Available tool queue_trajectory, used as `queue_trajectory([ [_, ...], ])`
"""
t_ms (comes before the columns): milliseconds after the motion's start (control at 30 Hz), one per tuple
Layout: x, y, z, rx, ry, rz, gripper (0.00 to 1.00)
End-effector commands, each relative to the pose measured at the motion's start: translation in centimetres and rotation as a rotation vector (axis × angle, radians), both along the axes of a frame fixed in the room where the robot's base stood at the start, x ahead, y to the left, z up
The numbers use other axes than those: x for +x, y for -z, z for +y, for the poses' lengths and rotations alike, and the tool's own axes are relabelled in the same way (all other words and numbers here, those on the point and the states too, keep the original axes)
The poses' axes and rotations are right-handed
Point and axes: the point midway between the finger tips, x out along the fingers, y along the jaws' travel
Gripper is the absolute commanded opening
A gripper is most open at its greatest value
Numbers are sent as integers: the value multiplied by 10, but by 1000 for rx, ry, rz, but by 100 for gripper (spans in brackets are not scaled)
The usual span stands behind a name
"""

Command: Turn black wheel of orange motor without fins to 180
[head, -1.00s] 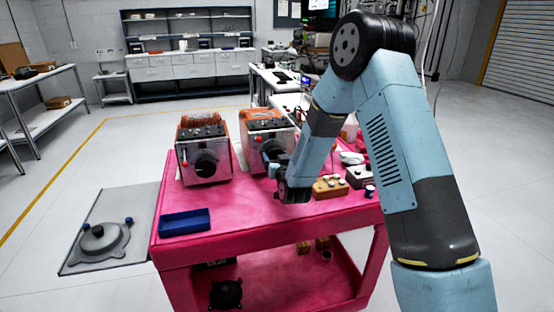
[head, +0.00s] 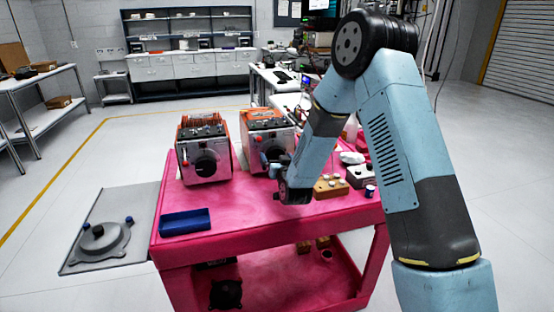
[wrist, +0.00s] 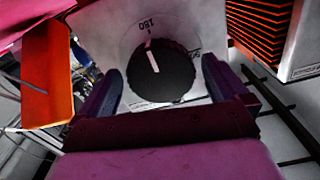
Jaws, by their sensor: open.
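The orange motor without fins (head: 262,124) stands on the pink cart, right of the finned motor; my arm hides part of its front. In the wrist view its black wheel (wrist: 172,84) faces me on a pale plate (wrist: 205,25). A white line on the wheel points up and slightly left, close to the printed 180 mark (wrist: 147,24). My gripper (wrist: 162,72) is open, with one finger on each side of the wheel. I cannot tell whether the fingers touch it. In the head view my gripper (head: 270,163) is at the motor's front.
The finned orange motor (head: 204,150) is close by on the left; its fins (wrist: 262,30) show at right in the wrist view. A blue tray (head: 185,222) lies at the cart's front left. A wooden block (head: 330,187) and a grey box (head: 361,176) sit right of my gripper.

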Motion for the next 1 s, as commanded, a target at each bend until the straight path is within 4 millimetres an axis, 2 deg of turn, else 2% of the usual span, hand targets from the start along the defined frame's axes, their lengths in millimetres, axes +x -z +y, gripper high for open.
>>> queue_trajectory([
  [600,-104,1,-30,-1,0,3,100],
  [800,-122,1,-35,-1,0,2,100],
  [1000,-126,1,-37,0,1,1,100],
])
